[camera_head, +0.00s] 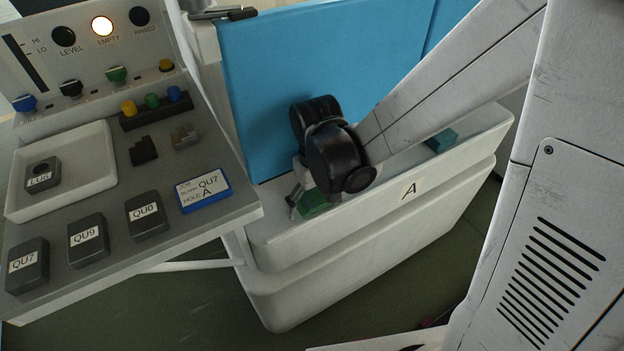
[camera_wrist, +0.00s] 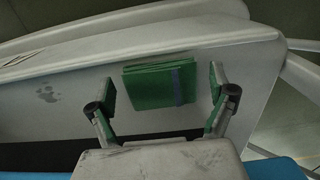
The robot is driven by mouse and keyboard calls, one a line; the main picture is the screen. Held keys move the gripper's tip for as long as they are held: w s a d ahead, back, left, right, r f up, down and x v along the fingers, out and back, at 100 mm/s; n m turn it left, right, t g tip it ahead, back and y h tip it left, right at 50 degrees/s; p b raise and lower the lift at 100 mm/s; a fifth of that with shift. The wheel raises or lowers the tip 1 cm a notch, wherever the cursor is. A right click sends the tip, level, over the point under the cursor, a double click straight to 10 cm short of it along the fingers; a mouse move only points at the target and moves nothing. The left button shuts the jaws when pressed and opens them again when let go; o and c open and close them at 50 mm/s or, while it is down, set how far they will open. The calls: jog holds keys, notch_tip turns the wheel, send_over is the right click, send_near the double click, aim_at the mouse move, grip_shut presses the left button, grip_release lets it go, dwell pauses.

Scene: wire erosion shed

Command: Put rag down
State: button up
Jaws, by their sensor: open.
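The rag (camera_wrist: 152,88) is a green folded cloth with a dark stripe near one end. It appears to lie on the white ledge (camera_wrist: 247,62) marked A, which also shows in the head view (camera_head: 375,212). My gripper (camera_wrist: 162,88) is open, with one green-padded finger on each side of the rag and a visible gap on both sides. In the head view my gripper (camera_head: 306,198) is low over the ledge, and part of the green rag (camera_head: 315,205) shows beside a finger. The rest of it is hidden by my gripper.
A teal block (camera_head: 441,140) lies farther right on the ledge. A blue panel (camera_head: 290,70) rises behind it. At left is a bench (camera_head: 225,200) with a white tray (camera_head: 95,140), dark labelled blocks (camera_head: 88,240) and a blue-edged job card (camera_head: 203,188). The ledge between rag and teal block is partly covered by my arm.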

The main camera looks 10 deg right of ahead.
aim_at(316, 201)
notch_tip(316, 201, up, 12)
jog(key=p, duration=0.3)
jog(key=s+d+r+m+t, duration=0.4)
jog(key=s+d+r+t, duration=0.3)
jog(key=d+r, duration=0.3)
jog(key=shift+s+d+r+m, duration=0.35)
jog(key=shift+s+d, duration=0.35)
jog(key=shift+d, duration=0.8)
jog(key=shift+o, duration=0.6)
jog(key=shift+a, duration=0.1)
